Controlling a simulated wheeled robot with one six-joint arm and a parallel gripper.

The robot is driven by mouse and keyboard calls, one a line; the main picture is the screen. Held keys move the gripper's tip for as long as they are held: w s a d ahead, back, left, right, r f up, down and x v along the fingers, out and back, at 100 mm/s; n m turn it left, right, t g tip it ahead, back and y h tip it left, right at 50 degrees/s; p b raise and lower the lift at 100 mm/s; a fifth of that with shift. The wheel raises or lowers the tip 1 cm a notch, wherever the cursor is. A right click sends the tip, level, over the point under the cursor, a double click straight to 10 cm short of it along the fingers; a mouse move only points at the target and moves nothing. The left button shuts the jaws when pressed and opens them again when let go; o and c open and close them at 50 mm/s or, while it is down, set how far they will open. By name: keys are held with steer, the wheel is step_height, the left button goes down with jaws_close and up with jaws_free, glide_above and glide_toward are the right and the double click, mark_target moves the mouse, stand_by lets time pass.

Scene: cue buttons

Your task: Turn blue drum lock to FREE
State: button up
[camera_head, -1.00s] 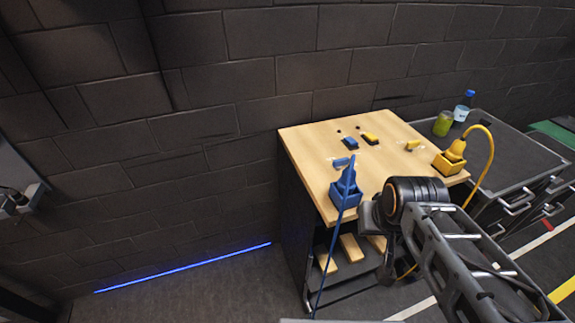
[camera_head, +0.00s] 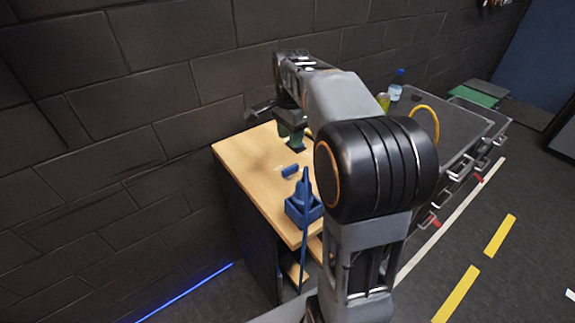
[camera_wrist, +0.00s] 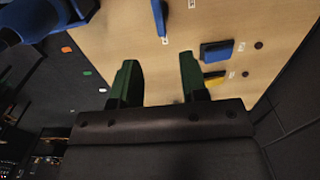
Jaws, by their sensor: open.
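A small blue bar-shaped handle, which I take as the blue drum lock (camera_head: 290,171), sits on the wooden tabletop (camera_head: 262,190) behind the blue holder. In the wrist view the blue drum lock (camera_wrist: 158,16) shows at the top edge, partly cut off. One small white label lies by its tip and another to its right; I cannot read them. My gripper (camera_head: 291,136) is over the far part of the table, past the handle. In the wrist view my gripper (camera_wrist: 158,75) has its green fingers apart, with bare wood between them and the handle ahead, apart from both.
A blue plug in its holder (camera_head: 304,207) stands at the table's near edge with its cable hanging down. Blue (camera_wrist: 217,50) and yellow (camera_wrist: 214,79) blocks lie right of my fingers. A dark wall rises behind. My arm hides the table's right side.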

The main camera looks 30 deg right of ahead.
mark_target(290, 167)
step_height(290, 167, down, 12)
steer(key=shift+s+r, duration=0.1)
steer(key=shift+r, duration=0.05)
stand_by(0.3)
jaws_close()
stand_by(0.4)
